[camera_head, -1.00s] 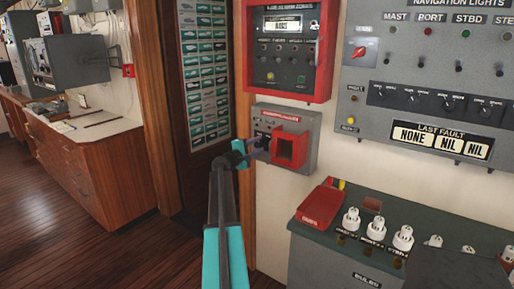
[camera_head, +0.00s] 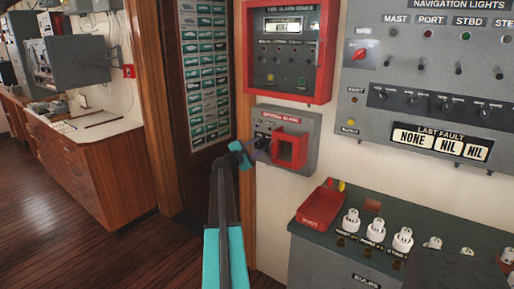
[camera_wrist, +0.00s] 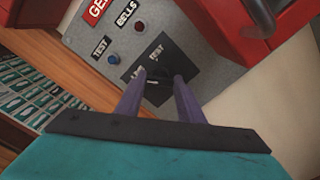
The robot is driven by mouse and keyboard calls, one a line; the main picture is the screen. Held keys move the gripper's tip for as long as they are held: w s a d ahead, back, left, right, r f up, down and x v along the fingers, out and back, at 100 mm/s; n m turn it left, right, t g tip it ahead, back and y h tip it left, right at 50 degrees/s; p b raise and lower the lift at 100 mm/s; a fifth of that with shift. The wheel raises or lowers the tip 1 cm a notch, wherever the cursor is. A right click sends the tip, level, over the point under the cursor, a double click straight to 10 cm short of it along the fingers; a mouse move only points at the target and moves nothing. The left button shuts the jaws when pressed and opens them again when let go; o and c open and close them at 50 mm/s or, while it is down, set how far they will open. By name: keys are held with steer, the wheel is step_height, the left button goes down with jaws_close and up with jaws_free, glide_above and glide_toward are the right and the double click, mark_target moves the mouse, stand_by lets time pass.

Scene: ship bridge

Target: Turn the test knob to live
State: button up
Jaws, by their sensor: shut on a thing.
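The test knob (camera_wrist: 157,92) is a dark knob on a black plate lettered "TEST", on a small grey wall box (camera_head: 308,126) with a red frame on its front. In the wrist view my gripper (camera_wrist: 160,76) has its two purple fingers on either side of the knob, shut on it. The fingers hide part of the knob and of the plate's other lettering, so its exact setting is hard to read. In the head view my gripper (camera_head: 256,150) reaches the left part of the box, and the knob is too small to make out.
A blue button (camera_wrist: 113,59) and a red lamp (camera_wrist: 139,27) sit beside the knob plate. The red frame (camera_head: 290,148) juts out right of my gripper. A red-framed alarm panel (camera_head: 288,50) hangs above. A bulb cabinet (camera_head: 345,255) with a red tray (camera_head: 320,203) stands below right.

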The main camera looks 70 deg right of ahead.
steer(key=shift+w+d+r, duration=0.1)
steer(key=shift+r, duration=0.15)
steer(key=o, duration=1.1)
steer(key=shift+f, duration=0.1)
steer(key=shift+c, duration=0.2)
steer(key=shift+f, duration=0.15)
steer(key=shift+a, duration=0.2)
steer(key=b+v, duration=0.2)
steer(key=v, duration=1.1)
steer(key=shift+a+b, duration=0.25)
steer(key=shift+b, duration=0.15)
steer(key=shift+w, duration=0.1)
